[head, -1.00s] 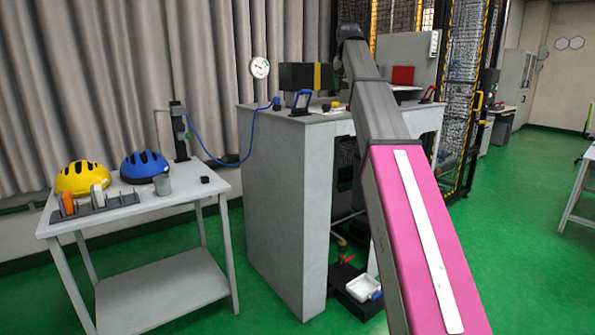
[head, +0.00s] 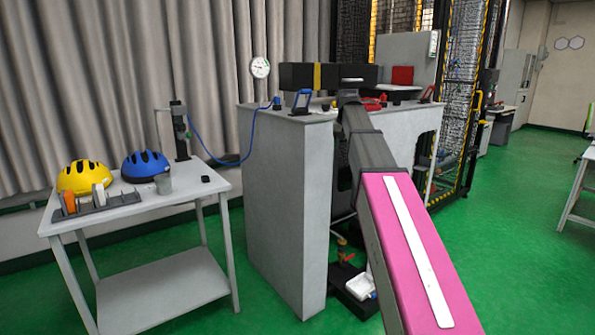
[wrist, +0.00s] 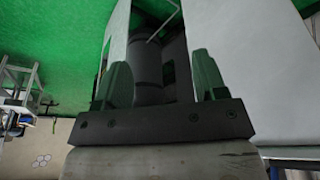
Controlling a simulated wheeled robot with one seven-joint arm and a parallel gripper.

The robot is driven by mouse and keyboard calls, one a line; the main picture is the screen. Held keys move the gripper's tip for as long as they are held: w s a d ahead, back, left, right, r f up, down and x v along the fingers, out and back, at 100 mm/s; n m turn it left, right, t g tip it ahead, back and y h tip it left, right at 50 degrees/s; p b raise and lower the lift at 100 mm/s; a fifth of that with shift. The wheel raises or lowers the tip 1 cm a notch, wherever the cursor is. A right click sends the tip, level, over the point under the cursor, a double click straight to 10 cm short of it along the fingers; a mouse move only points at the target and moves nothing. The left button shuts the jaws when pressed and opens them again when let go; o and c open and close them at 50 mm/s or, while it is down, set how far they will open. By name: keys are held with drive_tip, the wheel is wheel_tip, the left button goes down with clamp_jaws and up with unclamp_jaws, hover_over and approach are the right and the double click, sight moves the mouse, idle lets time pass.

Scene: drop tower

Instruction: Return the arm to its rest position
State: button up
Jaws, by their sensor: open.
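My arm, in pink and dark grey, runs up the middle of the head view. Its far end is over the top of the grey workbench (head: 285,190). The gripper cannot be clearly made out there. In the wrist view my gripper (wrist: 162,82) shows two fingers spread well apart, with nothing held between them. A dark grey rounded body shows beyond the gap between the fingers, with pale panels on both sides and green floor behind.
A black box with a yellow stripe (head: 317,76) stands on the bench beside the arm's end. A small table (head: 140,206) at left holds a yellow helmet (head: 84,177) and a blue helmet (head: 145,165). Green floor is open at right.

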drive_tip(key=s+f+g, duration=0.1)
drive_tip(key=s+f, duration=0.3)
drive_tip(key=f, duration=0.5)
drive_tip(key=s+f, duration=0.4)
drive_tip(key=f, duration=0.4)
drive_tip(key=s+f+g, duration=0.1)
drive_tip(key=s+f, duration=0.3)
drive_tip(key=f, duration=0.5)
drive_tip(key=s+f+n+g, duration=0.1)
drive_tip(key=s+f, duration=1.8)
drive_tip(key=shift+d+y, duration=0.3)
